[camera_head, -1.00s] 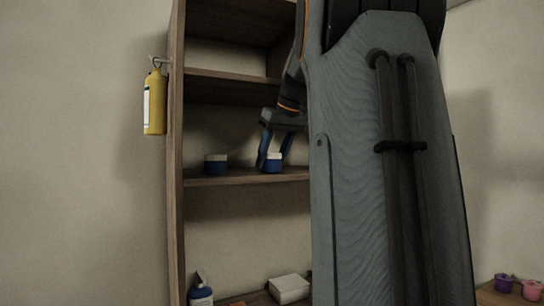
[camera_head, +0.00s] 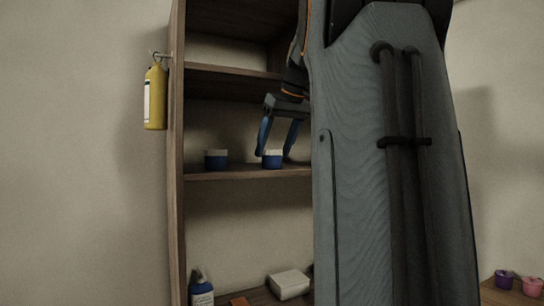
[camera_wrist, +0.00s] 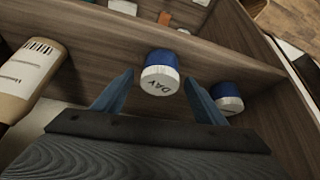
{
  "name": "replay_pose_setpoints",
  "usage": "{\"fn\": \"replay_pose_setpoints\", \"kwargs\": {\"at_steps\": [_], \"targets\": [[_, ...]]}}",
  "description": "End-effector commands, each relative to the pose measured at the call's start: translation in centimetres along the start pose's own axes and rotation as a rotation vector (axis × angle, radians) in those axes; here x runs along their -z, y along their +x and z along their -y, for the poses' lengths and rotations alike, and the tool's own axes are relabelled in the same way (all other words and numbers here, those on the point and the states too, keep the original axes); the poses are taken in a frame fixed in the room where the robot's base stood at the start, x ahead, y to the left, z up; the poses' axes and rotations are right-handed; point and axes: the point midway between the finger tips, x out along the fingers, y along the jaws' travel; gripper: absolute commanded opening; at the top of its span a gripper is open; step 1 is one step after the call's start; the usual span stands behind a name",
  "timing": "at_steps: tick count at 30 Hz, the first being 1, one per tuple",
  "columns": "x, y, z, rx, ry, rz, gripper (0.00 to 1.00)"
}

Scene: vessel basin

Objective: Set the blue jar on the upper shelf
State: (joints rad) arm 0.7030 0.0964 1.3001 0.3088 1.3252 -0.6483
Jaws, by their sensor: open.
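Two blue jars with white lids stand upright on a wooden shelf at mid-height in the head view. The right jar (camera_head: 272,161) is below my gripper (camera_head: 273,153), whose open fingers are to either side of its top. In the wrist view this jar (camera_wrist: 160,73) has "DAY" on its lid and stands between the open fingertips (camera_wrist: 160,77), not gripped. The left jar (camera_head: 216,160) stands apart from it; in the wrist view it is the other jar (camera_wrist: 228,98), beyond one finger. A higher shelf board (camera_head: 228,71) is above the jars' shelf (camera_head: 230,174).
A yellow bottle (camera_head: 155,98) hangs on the cabinet's left side. Below are a blue bottle (camera_head: 201,291), a white box (camera_head: 289,284) and an orange item (camera_head: 239,301). A barcoded bottle (camera_wrist: 24,78) is close in the wrist view. Cups (camera_head: 503,281) stand far right.

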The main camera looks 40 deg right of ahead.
Motion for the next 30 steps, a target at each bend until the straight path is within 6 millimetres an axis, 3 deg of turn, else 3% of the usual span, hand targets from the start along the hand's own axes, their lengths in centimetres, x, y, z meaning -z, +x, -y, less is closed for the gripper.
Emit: {"fn": "replay_pose_setpoints", "kwargs": {"at_steps": [6,13,18,30], "targets": [[0.1,-4.6,-0.1,-0.003,0.0,-0.004,0.65],[0.1,-8.2,-0.1,-0.001,0.0,-0.003,0.65],[0.1,-9.3,0.0,0.0,0.0,-0.001,0.65],[0.0,-9.5,0.0,0.0,0.0,0.0,0.65]]}}
